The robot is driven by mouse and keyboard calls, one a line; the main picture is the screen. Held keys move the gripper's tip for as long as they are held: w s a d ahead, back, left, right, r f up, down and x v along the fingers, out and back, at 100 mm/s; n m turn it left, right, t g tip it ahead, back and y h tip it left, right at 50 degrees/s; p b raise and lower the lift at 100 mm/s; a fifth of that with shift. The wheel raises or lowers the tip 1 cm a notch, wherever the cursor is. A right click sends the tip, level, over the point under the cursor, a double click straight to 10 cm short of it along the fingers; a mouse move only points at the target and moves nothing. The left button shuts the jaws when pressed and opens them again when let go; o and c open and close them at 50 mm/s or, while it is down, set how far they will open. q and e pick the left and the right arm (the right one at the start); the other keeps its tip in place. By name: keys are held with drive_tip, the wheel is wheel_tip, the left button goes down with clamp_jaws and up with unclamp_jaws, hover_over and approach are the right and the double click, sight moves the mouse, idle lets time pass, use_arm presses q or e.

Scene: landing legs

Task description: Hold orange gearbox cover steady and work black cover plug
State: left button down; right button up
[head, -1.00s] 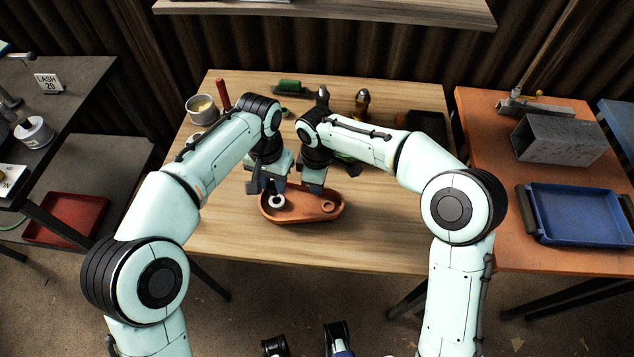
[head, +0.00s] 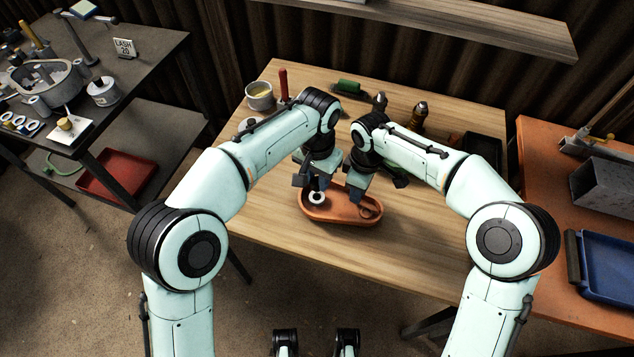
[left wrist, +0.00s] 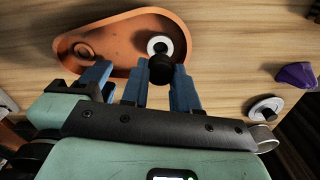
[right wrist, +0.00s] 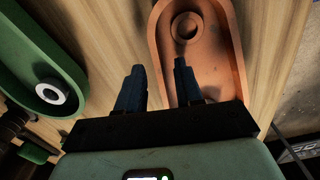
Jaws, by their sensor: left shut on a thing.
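The orange gearbox cover (head: 345,217) lies open side up on the wooden table, a rounded shallow tray shape. A white ring (head: 317,198) sits inside its wide end; the ring also shows in the left wrist view (left wrist: 155,42). My left gripper (head: 314,187) is over that end, shut on the black cover plug (left wrist: 161,71), which is between its fingertips beside the ring. Whether plug and ring touch is unclear. Contact with the wall cannot be told.
A green housing (right wrist: 40,75) with a white ring stands close to my right gripper. A tin (head: 260,96), red-handled tool (head: 283,84) and green-handled tool (head: 348,88) are at the table's back. A purple piece (left wrist: 296,75) lies nearby. The table front is clear.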

drive_tip(key=shift+r, duration=0.15)
wheel_tip(320, 180, up, 12)
idle(0.3)
drive_tip(key=shift+s+f, duration=0.1)
drive_tip(key=shift+f, duration=0.1)
